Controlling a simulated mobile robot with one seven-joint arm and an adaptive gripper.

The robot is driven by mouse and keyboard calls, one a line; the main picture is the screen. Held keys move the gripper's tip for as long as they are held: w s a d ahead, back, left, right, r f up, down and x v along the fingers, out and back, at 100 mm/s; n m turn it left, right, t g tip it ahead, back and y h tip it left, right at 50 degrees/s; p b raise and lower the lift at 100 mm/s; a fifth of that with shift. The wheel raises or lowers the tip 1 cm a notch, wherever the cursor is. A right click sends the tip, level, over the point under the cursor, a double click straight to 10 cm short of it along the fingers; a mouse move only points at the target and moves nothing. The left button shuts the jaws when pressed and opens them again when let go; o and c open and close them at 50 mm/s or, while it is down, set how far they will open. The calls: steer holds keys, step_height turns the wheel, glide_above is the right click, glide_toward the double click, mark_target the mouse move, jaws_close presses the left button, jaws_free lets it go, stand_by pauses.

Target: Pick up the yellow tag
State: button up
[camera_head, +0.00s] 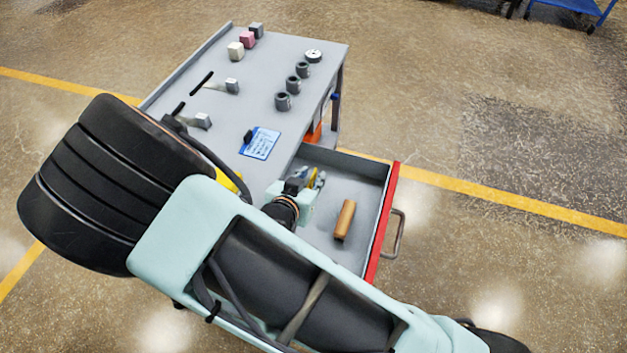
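My arm hides part of the drawer and the near side of the cart.
An orange-brown cylinder (345,219) lies in the drawer. The grey cart top (265,85) holds several dark rings, small blocks, a white dial (313,56) and a blue card (260,143). The drawer's red front has a handle (397,233). Open floor lies to the right.

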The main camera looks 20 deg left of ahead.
steer(key=shift+x, duration=1.15)
jaws_close()
